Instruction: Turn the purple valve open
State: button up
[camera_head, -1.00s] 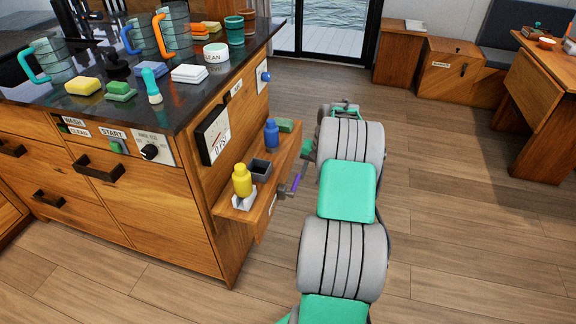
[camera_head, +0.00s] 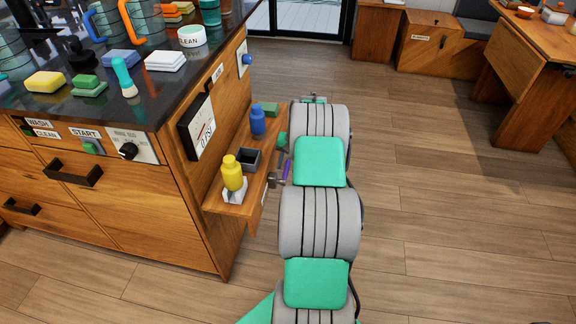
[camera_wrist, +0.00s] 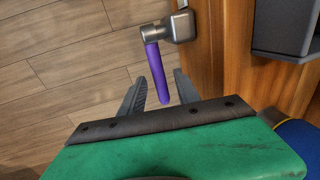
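The purple valve handle (camera_head: 287,170) sticks out from a grey metal valve body (camera_head: 275,180) at the front edge of the wooden side shelf. In the wrist view the purple handle (camera_wrist: 158,75) hangs from the metal body (camera_wrist: 181,25), with its free end towards my palm. My gripper (camera_wrist: 159,76) is open, with one grey finger on each side of the handle in this picture. Contact with the handle cannot be told. In the head view my gripper (camera_head: 283,146) is small and partly hidden by my arm, just beyond the handle.
The shelf (camera_head: 238,209) carries a yellow bottle (camera_head: 233,174), a dark open box (camera_head: 244,160), a blue bottle (camera_head: 258,121) and a green block (camera_head: 266,108). The floor right of my arm is clear.

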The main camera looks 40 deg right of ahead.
grip_shut()
dwell(1.4)
